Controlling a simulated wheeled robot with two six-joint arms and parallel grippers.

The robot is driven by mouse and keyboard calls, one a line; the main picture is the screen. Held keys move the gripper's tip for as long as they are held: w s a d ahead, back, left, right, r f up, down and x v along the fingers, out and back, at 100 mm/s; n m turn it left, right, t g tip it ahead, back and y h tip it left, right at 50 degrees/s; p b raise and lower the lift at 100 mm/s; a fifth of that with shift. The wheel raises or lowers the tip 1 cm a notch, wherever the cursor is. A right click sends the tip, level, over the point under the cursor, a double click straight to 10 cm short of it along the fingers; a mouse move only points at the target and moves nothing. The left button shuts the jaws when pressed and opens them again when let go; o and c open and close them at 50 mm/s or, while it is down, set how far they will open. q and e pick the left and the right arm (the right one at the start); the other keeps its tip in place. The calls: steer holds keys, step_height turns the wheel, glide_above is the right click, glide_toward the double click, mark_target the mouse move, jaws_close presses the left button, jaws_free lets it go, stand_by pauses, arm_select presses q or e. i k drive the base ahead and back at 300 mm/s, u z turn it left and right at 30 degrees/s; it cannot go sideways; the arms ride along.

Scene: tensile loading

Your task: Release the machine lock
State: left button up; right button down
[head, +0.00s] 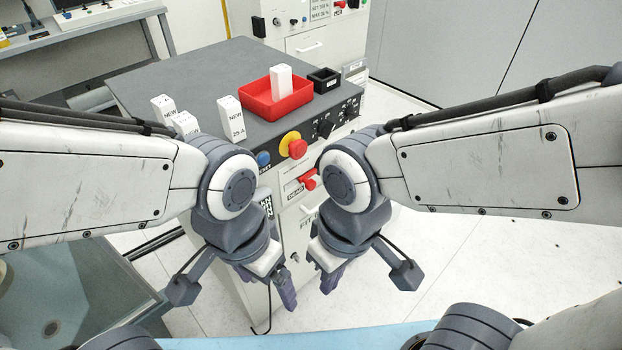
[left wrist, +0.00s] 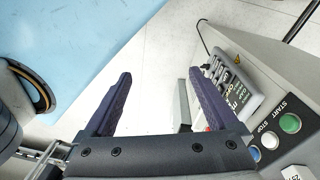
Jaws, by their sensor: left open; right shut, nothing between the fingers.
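The grey-topped machine cabinet (head: 200,75) stands ahead of me. A red handle (head: 309,182) sits on its front panel beside a small label, between my two arms. A red mushroom button on a yellow ring (head: 294,146) is above it, with a blue button (head: 263,158) to the left. My left gripper (head: 275,292) is low in front of the cabinet, apart from the handle. In the left wrist view its fingers (left wrist: 160,85) are spread with only floor between them. My right gripper (head: 332,278) is shut and empty, below and right of the handle.
On the cabinet top are a red tray (head: 250,101) holding a white block (head: 281,83), a black box (head: 324,80) and white blocks including one marked 25 A (head: 231,119). The left wrist view shows a green START button (left wrist: 290,123) and white STOP button (left wrist: 269,140).

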mark_target(310, 184)
steer(key=z, duration=2.25)
steer(key=i, duration=0.45)
steer(key=u, duration=2.35)
